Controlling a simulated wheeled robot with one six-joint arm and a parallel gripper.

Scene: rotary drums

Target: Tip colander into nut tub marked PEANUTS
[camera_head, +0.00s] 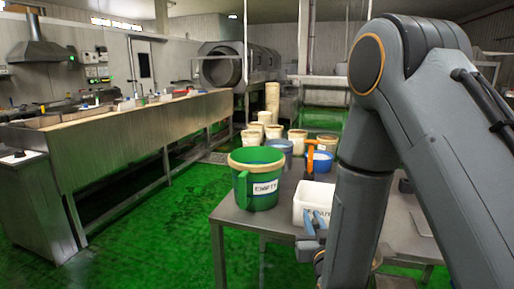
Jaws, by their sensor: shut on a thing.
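A white tub (314,192) stands on the near steel table, left of my arm. Its label is partly covered, and only letters like "UT" show. My gripper (317,240) is low at the table's front edge, mostly hidden by my arm. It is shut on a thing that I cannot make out. No colander can be clearly told. A blue vessel (323,160) with an orange upright part (310,155) stands behind the tub.
A green bucket (254,175) marked "EMPTY" stands on the table (232,215) at left. A grey-blue bucket (281,147) is behind it. Several cream tubs (297,140) stand farther back. A long steel counter (115,135) runs along the left. Green floor between is clear.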

